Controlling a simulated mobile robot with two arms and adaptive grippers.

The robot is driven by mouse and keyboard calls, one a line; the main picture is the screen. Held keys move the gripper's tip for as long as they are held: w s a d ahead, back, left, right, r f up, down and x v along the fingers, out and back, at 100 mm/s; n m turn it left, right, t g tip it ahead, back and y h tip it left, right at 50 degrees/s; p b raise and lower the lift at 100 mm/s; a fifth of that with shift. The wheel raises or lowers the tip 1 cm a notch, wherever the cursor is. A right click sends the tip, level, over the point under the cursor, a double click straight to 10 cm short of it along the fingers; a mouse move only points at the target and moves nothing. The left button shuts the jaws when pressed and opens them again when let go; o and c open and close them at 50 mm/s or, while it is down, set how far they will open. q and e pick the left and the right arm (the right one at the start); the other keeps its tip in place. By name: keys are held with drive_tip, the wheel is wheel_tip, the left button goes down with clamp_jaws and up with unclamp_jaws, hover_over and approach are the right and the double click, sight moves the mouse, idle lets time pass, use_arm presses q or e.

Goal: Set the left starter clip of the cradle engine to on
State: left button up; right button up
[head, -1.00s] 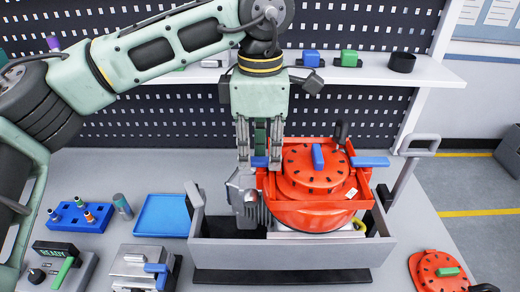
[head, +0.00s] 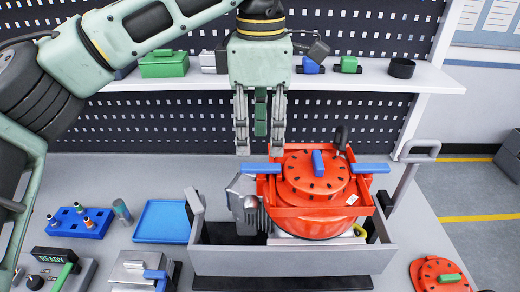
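The red cradle engine (head: 312,228) sits in a grey open cradle (head: 290,262) on the bench. Its left starter clip (head: 261,168) is a blue bar lying about level and pointing outward to the left. A matching blue clip (head: 370,168) points outward on the right side. A third blue lever (head: 318,163) stands on top of the engine. My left gripper (head: 260,152) points down just above the left clip, its fingers apart and nothing between them. The clip shows whole below the fingertips. My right gripper is not in view.
A grey motor part (head: 246,205) sits left of the engine inside the cradle. A grey upright handle (head: 400,180) rises at the cradle's right. A blue tray (head: 163,222), a blue peg block (head: 78,222) and a READY box (head: 55,256) lie left. A red disc (head: 440,275) lies right.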

sight(260, 166)
use_arm(q)
wheel_tip(260, 166, up, 6)
drive_tip(key=shift+r, duration=0.2)
